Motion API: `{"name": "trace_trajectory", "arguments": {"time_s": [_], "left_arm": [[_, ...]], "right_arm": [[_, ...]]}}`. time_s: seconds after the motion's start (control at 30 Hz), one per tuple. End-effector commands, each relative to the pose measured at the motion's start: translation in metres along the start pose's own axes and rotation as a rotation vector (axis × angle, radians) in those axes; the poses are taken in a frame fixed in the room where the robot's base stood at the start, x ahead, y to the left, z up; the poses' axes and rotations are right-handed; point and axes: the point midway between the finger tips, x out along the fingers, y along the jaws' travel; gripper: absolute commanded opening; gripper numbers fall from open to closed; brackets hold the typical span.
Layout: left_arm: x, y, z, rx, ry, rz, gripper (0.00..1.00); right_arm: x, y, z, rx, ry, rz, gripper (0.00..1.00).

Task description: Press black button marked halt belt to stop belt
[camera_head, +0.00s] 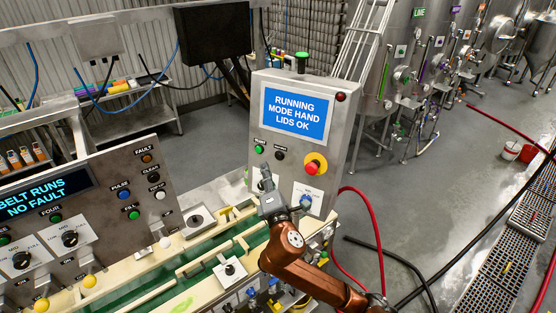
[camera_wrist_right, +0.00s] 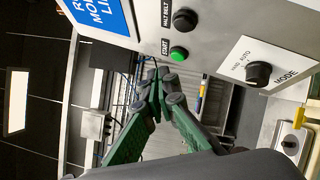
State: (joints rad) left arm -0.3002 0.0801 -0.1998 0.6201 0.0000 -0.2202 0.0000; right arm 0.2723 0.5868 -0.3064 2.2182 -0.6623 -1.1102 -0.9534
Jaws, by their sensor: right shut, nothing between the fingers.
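The grey control box (camera_head: 330,160) has a blue screen (camera_head: 297,110) reading "RUNNING MODE HAND LIDS OK". Its black button (camera_head: 280,156) sits right of a green button (camera_head: 258,149). In the right wrist view the black button (camera_wrist_right: 185,21) is labelled HALT BELT, and the green one (camera_wrist_right: 178,54) is labelled START. My right gripper (camera_head: 266,176) is shut and empty, below the two buttons in the head view. In the right wrist view its fingertips (camera_wrist_right: 163,75) are near the green button; contact cannot be told. My left gripper is out of view.
A red mushroom button on a yellow ring (camera_head: 315,163) and a mode knob (camera_wrist_right: 258,73) are on the same box. A green-topped post (camera_head: 302,60) stands on top. A second panel (camera_head: 100,210) at left reads "BELT RUNS NO FAULT". The green belt (camera_head: 190,254) runs below.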

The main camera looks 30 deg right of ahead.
Motion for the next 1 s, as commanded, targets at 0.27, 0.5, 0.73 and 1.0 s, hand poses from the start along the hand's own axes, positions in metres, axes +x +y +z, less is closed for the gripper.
{"name": "trace_trajectory", "arguments": {"time_s": [0.27, 0.5, 0.73, 1.0], "left_arm": [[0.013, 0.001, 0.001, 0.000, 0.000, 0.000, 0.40], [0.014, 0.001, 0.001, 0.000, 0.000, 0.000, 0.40], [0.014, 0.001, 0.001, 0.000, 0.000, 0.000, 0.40], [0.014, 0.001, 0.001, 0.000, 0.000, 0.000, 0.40]], "right_arm": [[0.026, -0.020, 0.018, -0.001, -0.001, -0.001, 0.00], [0.036, -0.027, 0.026, 0.000, 0.000, -0.001, 0.00], [0.038, -0.028, 0.027, 0.001, 0.000, 0.000, 0.00], [0.038, -0.028, 0.027, 0.001, 0.000, 0.000, 0.00]]}}
